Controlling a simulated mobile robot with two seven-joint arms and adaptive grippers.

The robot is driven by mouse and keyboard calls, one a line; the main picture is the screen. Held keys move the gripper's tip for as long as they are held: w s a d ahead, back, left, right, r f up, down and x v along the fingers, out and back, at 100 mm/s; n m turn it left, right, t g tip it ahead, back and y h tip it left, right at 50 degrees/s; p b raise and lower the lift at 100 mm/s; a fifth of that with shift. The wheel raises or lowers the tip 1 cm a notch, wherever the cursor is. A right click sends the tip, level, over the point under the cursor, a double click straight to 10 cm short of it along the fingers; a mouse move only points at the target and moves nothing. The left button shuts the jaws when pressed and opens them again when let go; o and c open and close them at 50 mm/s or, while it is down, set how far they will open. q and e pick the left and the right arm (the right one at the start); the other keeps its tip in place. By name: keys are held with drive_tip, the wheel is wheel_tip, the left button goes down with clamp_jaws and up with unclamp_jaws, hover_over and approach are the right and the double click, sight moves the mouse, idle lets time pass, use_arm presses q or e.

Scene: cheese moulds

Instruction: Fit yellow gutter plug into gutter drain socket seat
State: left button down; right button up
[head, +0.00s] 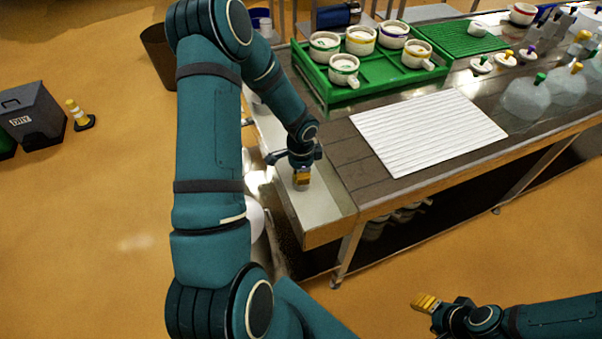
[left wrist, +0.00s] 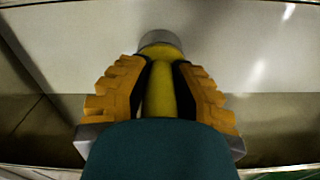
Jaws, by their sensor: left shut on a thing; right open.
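The yellow gutter plug (left wrist: 163,95) is between the two orange fingers of my left gripper (left wrist: 158,85), which is shut on it. A grey round part (left wrist: 156,38) shows at the plug's far end; I cannot tell whether it is the drain socket seat or part of the plug. In the head view my left gripper (head: 302,178) points down into the pale gutter (head: 318,205) along the table's left end. The fingers hide most of the plug there, and I cannot make out the seat. My right gripper (head: 425,302) is open and empty over the floor at lower right.
The table holds a green tray (head: 385,88) with several white moulds, a white ribbed mat (head: 428,132) and clear jugs (head: 527,95). A brown bin (head: 158,50) stands behind my left arm. The floor at left is mostly clear.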

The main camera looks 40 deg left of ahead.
use_arm(q)
drive_tip(key=shift+f, duration=0.2)
drive_tip(key=c, duration=0.9)
unclamp_jaws()
drive_tip(key=shift+r, duration=0.1)
drive_tip(key=shift+r, duration=0.2)
wheel_tip(320, 180, up, 12)
drive_tip(key=p, duration=0.2)
drive_tip(key=shift+p, duration=0.35)
